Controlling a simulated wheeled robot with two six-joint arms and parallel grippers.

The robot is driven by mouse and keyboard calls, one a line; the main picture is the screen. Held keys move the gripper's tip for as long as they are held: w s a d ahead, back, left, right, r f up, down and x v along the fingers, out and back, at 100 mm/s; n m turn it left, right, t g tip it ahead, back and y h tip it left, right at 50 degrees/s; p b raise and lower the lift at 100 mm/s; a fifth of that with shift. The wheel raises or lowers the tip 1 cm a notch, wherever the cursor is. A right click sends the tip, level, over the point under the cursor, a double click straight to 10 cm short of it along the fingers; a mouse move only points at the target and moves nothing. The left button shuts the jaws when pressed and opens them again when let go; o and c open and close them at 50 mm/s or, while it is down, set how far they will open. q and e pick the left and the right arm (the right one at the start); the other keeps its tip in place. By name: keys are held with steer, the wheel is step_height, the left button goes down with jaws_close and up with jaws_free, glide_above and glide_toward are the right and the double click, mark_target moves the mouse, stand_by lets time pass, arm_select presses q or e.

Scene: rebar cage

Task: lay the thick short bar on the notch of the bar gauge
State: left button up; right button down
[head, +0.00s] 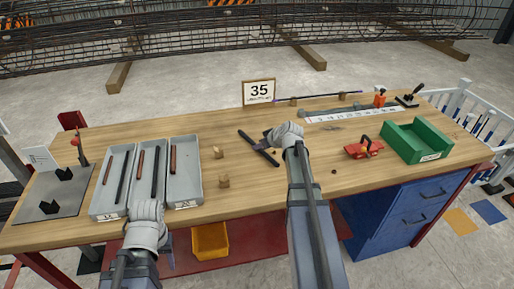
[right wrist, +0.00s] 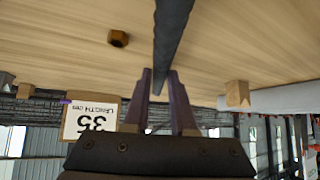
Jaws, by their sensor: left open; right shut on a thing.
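My right gripper (head: 268,146) is shut on a thick, short dark bar (head: 246,138) above the middle of the bench. In the right wrist view the bar (right wrist: 172,40) runs away between the two fingers (right wrist: 161,98). My left gripper (head: 148,206) is open, low over the front of the trays at the left; its fingertips are mostly hidden by the hand. A grey plate (head: 36,211) at the bench's left end carries black V-notched blocks (head: 54,188) and a red-topped post; it looks like the bar gauge. I see no bar in the notches.
Three grey trays (head: 186,190) hold red-brown and dark bars; the right one shows only a red-brown bar. A "35" sign (head: 259,92), ruler strip (head: 350,114), red tool (head: 364,149) and green bin (head: 418,142) are farther right.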

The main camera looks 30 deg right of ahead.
arm_select(q)
steer(key=shift+r, duration=0.1)
arm_select(e)
steer(key=shift+r, duration=0.1)
stand_by(0.6)
arm_select(q)
step_height(320, 180, up, 10)
steer(key=p, duration=1)
arm_select(e)
step_height(320, 180, up, 10)
steer(key=shift+d, duration=0.15)
arm_select(q)
step_height(320, 180, down, 10)
steer(key=a+b, duration=0.2)
steer(key=b, duration=0.7)
steer(key=shift+b, duration=0.35)
arm_select(e)
steer(key=f, duration=1)
steer(key=shift+a, duration=0.2)
arm_select(q)
steer(key=shift+s, duration=0.1)
